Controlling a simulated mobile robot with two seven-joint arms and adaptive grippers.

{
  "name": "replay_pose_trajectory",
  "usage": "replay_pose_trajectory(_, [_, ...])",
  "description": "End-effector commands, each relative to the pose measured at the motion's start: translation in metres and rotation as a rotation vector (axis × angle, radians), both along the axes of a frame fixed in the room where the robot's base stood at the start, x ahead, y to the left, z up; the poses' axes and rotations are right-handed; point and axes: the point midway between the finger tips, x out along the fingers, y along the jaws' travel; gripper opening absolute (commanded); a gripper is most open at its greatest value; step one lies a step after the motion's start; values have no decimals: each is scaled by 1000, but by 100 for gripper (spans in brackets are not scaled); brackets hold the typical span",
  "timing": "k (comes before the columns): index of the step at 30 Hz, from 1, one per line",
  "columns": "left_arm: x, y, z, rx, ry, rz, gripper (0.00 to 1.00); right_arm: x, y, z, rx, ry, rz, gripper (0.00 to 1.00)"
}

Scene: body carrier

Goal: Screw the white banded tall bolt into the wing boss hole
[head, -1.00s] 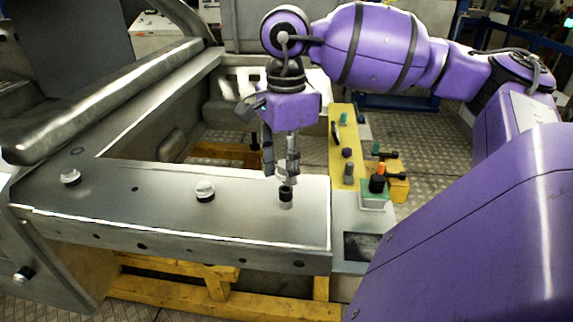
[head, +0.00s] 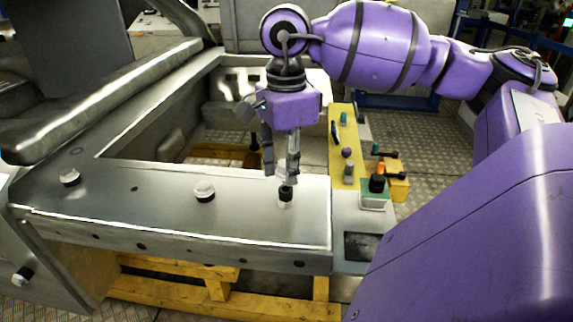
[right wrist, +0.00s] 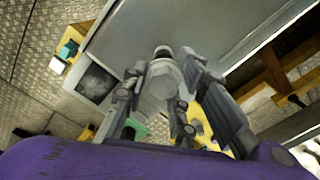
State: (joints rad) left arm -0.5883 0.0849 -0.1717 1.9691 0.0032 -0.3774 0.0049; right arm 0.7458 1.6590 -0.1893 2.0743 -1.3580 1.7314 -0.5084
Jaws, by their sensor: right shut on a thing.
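My right gripper (head: 282,174) points down over the near right part of the grey metal wing, its fingers shut on the bolt. The right wrist view shows the bolt as a pale grey round piece (right wrist: 161,82) between the fingers. The fingers hide much of the bolt in the head view, and the hole is hidden. I cannot tell how deep the bolt sits. My left gripper is not in view.
Two white-capped bolts with dark bands stand on the wing, one in the middle (head: 204,190) and one at left (head: 70,178). A yellow board (head: 344,130) with knobs and a green block with a black and orange piece (head: 377,184) lie to the right.

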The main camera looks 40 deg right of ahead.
Motion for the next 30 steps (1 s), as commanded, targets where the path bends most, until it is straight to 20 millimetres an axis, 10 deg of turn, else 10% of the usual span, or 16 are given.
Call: replay_pose_trajectory(30, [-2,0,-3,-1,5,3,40,0,0,-9,0,1,0,0])
